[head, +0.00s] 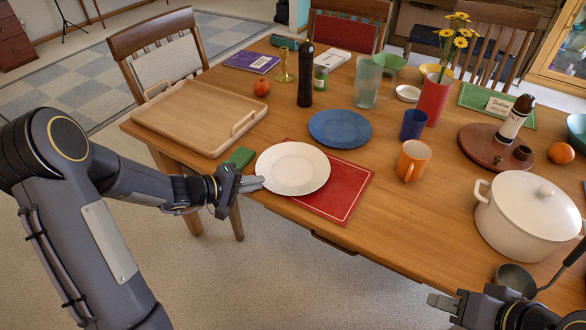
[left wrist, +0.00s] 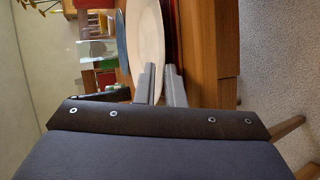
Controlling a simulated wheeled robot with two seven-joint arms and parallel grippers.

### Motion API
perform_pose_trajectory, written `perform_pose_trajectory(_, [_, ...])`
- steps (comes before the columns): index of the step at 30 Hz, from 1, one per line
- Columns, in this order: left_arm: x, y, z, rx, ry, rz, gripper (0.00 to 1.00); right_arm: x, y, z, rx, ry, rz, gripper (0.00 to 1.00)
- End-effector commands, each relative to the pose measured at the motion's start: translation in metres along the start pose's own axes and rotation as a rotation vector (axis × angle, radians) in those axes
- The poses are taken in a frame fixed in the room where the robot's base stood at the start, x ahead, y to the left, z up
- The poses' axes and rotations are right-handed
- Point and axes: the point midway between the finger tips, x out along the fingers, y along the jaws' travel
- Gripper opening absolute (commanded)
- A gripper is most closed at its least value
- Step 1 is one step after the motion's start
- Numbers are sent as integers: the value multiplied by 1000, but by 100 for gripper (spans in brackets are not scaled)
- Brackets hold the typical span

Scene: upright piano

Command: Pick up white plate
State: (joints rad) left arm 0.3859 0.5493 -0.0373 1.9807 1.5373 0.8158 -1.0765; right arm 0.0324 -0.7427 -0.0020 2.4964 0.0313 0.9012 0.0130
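The white plate (head: 292,168) lies face up, or nearly so, over the red placemat (head: 345,188) near the table's front edge. My left gripper (head: 256,183) is at the plate's left rim. In the left wrist view, the two fingers (left wrist: 161,78) stand close together with a narrow gap, one on each side of the white plate's rim (left wrist: 146,35). They look shut on the rim, though the contact itself is hidden. I cannot tell whether the plate is lifted. My right gripper (head: 447,307) is low at the right, apart from the plate, its fingertips partly visible.
A wooden tray (head: 195,115) and a green block-like item (head: 238,158) lie left of the plate. A blue plate (head: 340,128) sits behind it, an orange mug (head: 412,160) to its right. A white pot (head: 528,210) and a ladle (head: 516,279) are near my right gripper.

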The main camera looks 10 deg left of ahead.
Motion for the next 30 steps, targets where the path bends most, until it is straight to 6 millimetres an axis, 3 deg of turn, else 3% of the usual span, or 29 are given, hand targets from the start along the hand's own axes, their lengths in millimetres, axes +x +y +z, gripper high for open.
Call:
perform_pose_trajectory(6, [20,0,0,1,0,0,9,-1,0,0,0,0,0,36])
perform_pose_trajectory(12, [20,0,0,1,0,0,9,-1,0,0,0,0,0,36])
perform_pose_trajectory(15, [20,0,0,0,0,0,0,-1,0,0,0,0,0,36])
perform_pose_trajectory(30, [19,4,0,2,0,2,0,-1,0,-1,0,0,0,36])
